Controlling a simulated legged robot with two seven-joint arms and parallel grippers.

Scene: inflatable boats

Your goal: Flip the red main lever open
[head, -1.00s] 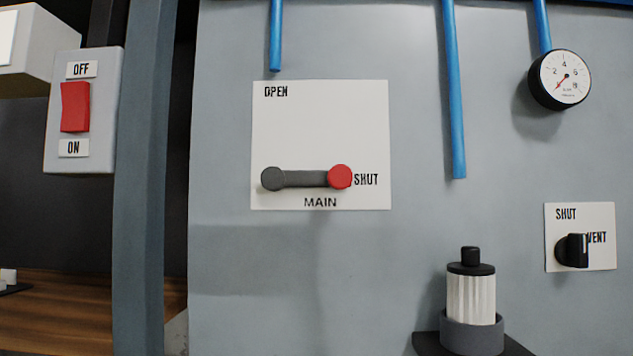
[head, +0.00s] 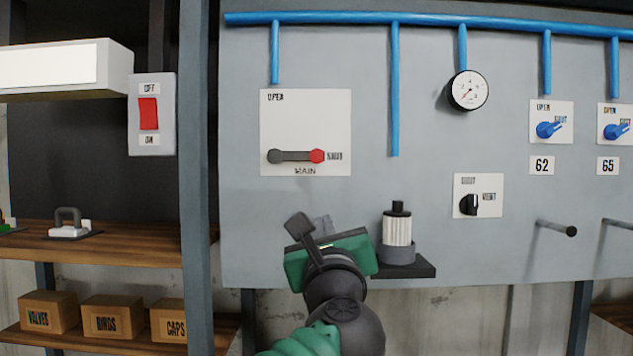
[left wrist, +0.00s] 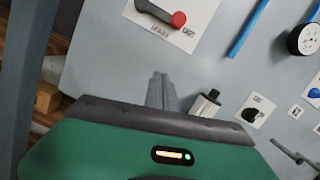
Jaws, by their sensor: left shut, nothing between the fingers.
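The main lever (head: 296,156) is a dark grey bar lying level on a white plate (head: 305,108), with its pivot at the left and a red knob (head: 317,156) at the right by the SHUT label. OPEN is printed at the plate's top left. The red knob also shows at the top of the left wrist view (left wrist: 178,19). My left gripper (head: 322,226) is below the plate, apart from the lever. In the left wrist view its fingers (left wrist: 160,90) are together and empty, pointing toward the panel. My right gripper is not in view.
A white filter cylinder (head: 398,230) stands on a dark shelf (head: 420,268) just right of my gripper. A red switch (head: 148,113) is at left. The panel between gripper and lever is clear.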

